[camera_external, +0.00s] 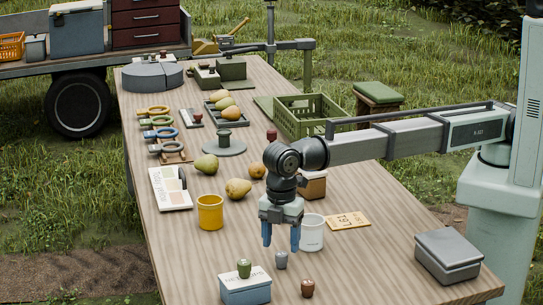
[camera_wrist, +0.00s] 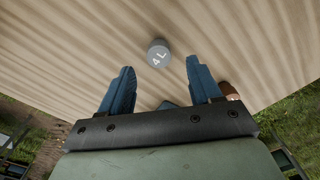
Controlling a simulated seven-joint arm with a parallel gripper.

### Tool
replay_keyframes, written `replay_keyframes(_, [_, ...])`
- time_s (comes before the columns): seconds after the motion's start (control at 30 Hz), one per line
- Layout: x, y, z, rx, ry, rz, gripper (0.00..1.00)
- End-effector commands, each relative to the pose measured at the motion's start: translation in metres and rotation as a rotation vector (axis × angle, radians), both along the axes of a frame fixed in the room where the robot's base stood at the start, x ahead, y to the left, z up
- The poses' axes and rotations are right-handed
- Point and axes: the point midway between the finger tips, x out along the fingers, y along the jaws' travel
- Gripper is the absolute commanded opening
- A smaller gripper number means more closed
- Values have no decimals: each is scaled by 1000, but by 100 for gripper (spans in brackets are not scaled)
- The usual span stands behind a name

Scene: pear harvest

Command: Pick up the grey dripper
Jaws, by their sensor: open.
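The grey dripper (camera_external: 281,262) is a small grey piece standing on the wooden table. In the wrist view its round top (camera_wrist: 158,50), marked "4 L", shows near the line between the fingertips. My gripper (camera_external: 281,246) points down with its blue fingers spread, just above the grey dripper in the outside view. In the wrist view my gripper (camera_wrist: 160,70) has nothing between its fingers, and the dripper appears slightly beyond the tips. A green dripper (camera_external: 244,268) sits on a grey-blue box (camera_external: 245,289) with a white lettered top. A brown dripper (camera_external: 307,289) stands to the right.
A white cup (camera_external: 312,235) stands close behind my gripper. A yellow cup (camera_external: 210,213) is to the left. A grey box (camera_external: 447,256) is at the right edge. Pears (camera_external: 238,188), a green crate (camera_external: 315,116) and tools lie further back. The table left of the gripper has free room.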

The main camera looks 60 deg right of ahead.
Motion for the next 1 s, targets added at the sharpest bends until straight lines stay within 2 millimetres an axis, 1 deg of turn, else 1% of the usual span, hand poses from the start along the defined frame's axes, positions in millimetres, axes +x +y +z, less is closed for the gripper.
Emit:
replay_keyframes(0.23, [0, -7, -29, -1, 1, 0, 63])
replay_keyframes(0.37, [0, -6, -43, 0, 0, 1, 63])
replay_keyframes(0.47, [0, -5, -48, 1, 0, 1, 63])
replay_keyframes(0.63, [1, -5, -47, 1, -1, 1, 63])
replay_keyframes(0.67, [1, -5, -47, 1, -1, 1, 61])
replay_keyframes(1.0, [1, -5, -47, 0, 0, 1, 29])
